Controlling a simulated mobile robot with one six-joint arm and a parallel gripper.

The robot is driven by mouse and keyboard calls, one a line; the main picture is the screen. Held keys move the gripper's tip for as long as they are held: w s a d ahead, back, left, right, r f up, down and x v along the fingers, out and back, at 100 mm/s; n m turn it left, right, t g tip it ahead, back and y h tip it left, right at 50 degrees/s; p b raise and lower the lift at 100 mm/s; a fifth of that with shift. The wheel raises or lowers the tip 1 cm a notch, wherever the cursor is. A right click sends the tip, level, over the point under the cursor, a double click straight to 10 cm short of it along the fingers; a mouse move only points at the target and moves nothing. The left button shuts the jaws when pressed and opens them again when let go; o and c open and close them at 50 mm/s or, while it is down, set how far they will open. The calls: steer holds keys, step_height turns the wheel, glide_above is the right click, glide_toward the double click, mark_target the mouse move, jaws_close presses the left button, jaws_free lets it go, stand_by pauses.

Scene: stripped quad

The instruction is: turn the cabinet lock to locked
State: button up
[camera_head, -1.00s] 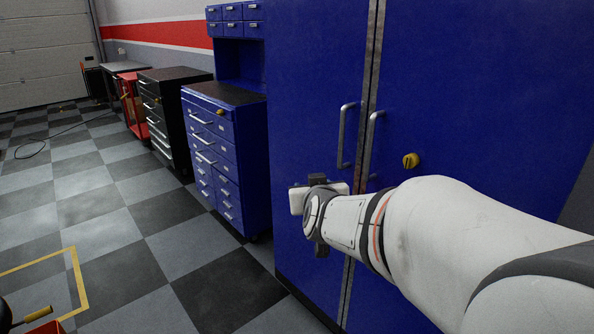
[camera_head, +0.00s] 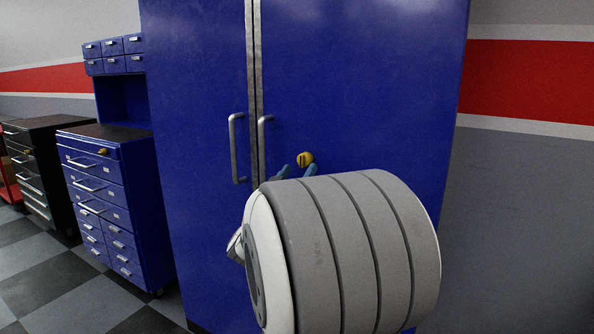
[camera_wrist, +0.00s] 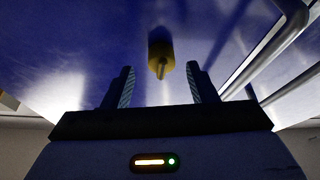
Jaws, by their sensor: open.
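The tall blue cabinet (camera_head: 360,80) has two doors with a vertical handle on each. The lock is a yellow knob (camera_head: 305,159) on the right door, beside the right handle (camera_head: 264,150). It also shows in the wrist view (camera_wrist: 160,58), between and beyond my fingertips, with a narrow grip bar across its face. My gripper (camera_head: 297,170) is open just below the knob in the head view, and its fingers (camera_wrist: 160,86) stand to either side of the knob in the wrist view. Neither finger visibly touches it. My arm hides the lower part of the right door.
The cabinet handles lie close to the right finger in the wrist view (camera_wrist: 270,45). A blue drawer unit (camera_head: 110,200) stands left of the cabinet, with a black one (camera_head: 40,165) beyond. The checkered floor (camera_head: 60,285) at lower left is clear.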

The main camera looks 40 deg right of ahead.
mark_target(304, 160)
steer(key=shift+x, duration=1.35)
steer(key=shift+c, duration=0.5)
